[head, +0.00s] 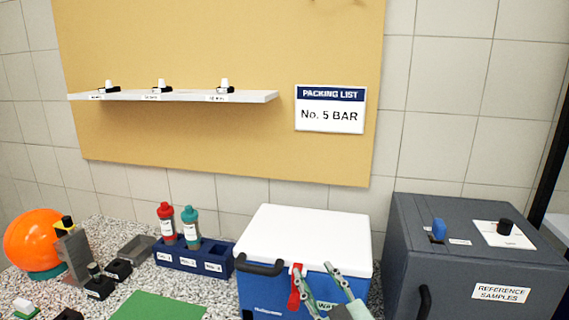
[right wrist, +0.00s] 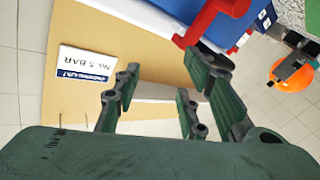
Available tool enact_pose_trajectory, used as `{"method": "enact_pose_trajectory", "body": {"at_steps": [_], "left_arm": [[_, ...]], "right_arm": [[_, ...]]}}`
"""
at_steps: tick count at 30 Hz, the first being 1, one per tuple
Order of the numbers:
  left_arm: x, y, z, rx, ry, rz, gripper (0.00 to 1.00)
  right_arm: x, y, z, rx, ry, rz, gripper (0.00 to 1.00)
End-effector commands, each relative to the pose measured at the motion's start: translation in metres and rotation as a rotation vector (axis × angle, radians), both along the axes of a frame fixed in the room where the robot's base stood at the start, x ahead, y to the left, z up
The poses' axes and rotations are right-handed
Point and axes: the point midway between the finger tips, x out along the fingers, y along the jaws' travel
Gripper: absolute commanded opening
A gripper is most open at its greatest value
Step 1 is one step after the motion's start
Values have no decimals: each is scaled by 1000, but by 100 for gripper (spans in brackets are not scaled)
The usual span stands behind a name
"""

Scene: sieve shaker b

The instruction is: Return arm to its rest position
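My right gripper (head: 316,270) is at the bottom of the head view, in front of the blue cooler box (head: 262,297). Its two green-grey fingers stand apart with nothing visible between them. The right wrist view also shows the open gripper (right wrist: 160,82). The cooler's white lid (head: 310,232) is down. A red latch (head: 295,290) hangs on the cooler's front, just left of the fingers. The red latch also shows in the right wrist view (right wrist: 213,20), close to one finger; I cannot tell if they touch. My left gripper is not in view.
A grey box labelled Reference Samples (head: 470,250) stands right of the cooler. A blue rack (head: 195,257) with red and teal bottles stands left. An orange ball (head: 32,238) is far left. A wall shelf (head: 170,96) and packing list (head: 330,109) are above.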

Motion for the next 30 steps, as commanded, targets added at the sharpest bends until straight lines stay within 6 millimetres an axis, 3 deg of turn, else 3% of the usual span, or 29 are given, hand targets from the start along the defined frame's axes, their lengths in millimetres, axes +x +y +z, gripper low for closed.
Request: {"method": "enact_pose_trajectory", "body": {"at_steps": [1, 3, 5, 9, 15, 24, 30], "left_arm": [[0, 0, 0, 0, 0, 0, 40], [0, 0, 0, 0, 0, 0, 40], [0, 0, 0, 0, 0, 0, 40], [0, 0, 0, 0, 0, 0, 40], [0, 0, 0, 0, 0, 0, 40], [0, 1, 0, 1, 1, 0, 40], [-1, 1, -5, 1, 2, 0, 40]], "right_arm": [[-12, -19, -35, 24, 126, -58, 38], [-32, -43, -79, 39, 290, -131, 38], [-55, -61, -115, 47, 429, -184, 38], [-120, -94, -184, 52, 726, -278, 38], [-201, -118, -237, 43, 1016, -344, 38], [-301, -136, -270, 26, 1323, -389, 38], [-289, -133, -327, 16, 1346, -388, 38]]}}
